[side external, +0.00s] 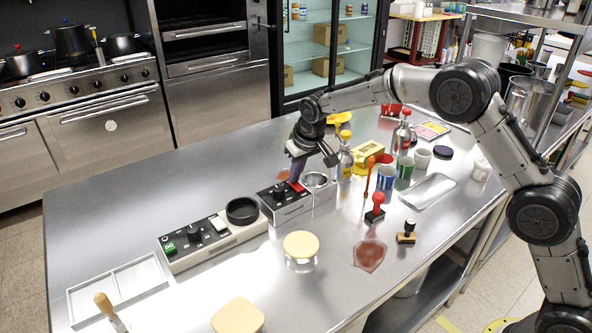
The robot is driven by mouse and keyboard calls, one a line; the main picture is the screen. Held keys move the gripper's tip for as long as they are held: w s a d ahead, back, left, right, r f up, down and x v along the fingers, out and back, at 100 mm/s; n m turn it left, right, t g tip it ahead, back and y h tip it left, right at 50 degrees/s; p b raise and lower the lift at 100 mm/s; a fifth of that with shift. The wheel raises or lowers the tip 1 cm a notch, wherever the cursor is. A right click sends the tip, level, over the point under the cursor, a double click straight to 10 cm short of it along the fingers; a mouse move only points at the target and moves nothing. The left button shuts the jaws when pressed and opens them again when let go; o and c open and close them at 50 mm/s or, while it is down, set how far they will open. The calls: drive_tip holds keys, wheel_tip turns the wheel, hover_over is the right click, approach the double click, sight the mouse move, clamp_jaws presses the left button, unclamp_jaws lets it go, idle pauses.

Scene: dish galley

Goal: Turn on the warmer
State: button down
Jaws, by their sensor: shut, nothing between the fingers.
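Two control units stand in line on the steel table, and I cannot tell from their markings which is the warmer. The nearer, long cream unit (195,255) has a dark panel with a green "GO" button (169,248), knobs and a black ring (242,211) at its right end. The farther, smaller unit (288,212) has a dark panel with a black knob, a red part (297,187) and a metal ring (315,181) at its right. My gripper (297,178) points down, shut and empty, right at the red part. Its fingers partly hide that part; contact is unclear.
A bottle (345,160), a yellow box (369,154), mugs (387,178) and a red stamp (375,208) stand to the right. A yellow-lidded jar (301,248) is in front. A white tray (118,290) lies at the left. The table's back left is clear.

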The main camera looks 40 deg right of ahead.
drive_tip(key=shift+w+f, duration=0.15)
drive_tip(key=shift+f, duration=0.15)
idle(0.4)
drive_tip(key=shift+s, duration=0.9)
drive_tip(key=shift+r, duration=0.25)
drive_tip(key=w+v, duration=0.1)
drive_tip(key=v, duration=1.2)
drive_tip(key=shift+s+r, duration=0.2)
drive_tip(key=shift+r, duration=0.25)
